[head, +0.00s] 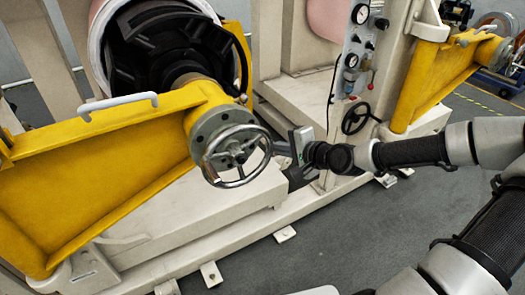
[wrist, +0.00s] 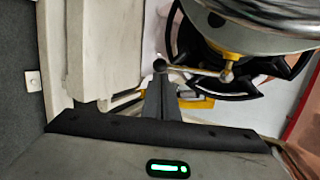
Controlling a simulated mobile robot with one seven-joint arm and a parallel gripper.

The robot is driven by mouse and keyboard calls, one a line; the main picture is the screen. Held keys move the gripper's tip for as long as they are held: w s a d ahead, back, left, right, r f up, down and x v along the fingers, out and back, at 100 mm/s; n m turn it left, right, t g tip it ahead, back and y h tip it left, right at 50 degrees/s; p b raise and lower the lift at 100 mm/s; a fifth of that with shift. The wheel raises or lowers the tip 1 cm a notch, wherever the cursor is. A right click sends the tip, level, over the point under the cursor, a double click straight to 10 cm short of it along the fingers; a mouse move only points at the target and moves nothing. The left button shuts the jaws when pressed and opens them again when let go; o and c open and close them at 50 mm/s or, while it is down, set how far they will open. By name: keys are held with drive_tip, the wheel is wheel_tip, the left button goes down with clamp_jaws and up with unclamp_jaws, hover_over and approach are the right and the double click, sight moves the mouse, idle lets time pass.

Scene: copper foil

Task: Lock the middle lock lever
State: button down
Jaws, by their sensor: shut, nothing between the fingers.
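In the wrist view a metal lever (wrist: 195,71) with a round ball knob (wrist: 160,66) runs sideways from a yellow pivot (wrist: 230,54) under a large grey round part. I take it for the lock lever; whether it is the middle one I cannot tell. My gripper (wrist: 161,82) is shut and empty, its fingertips just below the ball knob in the picture. Whether they touch it I cannot tell. In the head view my gripper (head: 278,150) is just right of the chrome handwheel (head: 237,155), and I cannot make out the lever there.
A yellow arm (head: 100,185) with a white handle (head: 117,104) fills the left. A second yellow arm (head: 435,80) stands at the right. A gauge panel (head: 352,60) with a black handwheel (head: 356,117) is behind my gripper. The grey floor (head: 330,245) in front is open.

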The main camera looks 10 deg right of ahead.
drive_tip(key=b+x, duration=0.1)
drive_tip(key=x, duration=0.4)
drive_tip(key=shift+w+a+f+b, duration=0.15)
drive_tip(key=shift+w+b, duration=0.1)
drive_tip(key=shift+b, duration=0.15)
drive_tip(key=w+d+x, duration=0.1)
drive_tip(key=x, duration=0.9)
drive_tip(key=shift+w+d+r+p, duration=0.25)
drive_tip(key=shift+r+p, duration=0.05)
drive_tip(key=shift+r, duration=0.1)
idle(0.4)
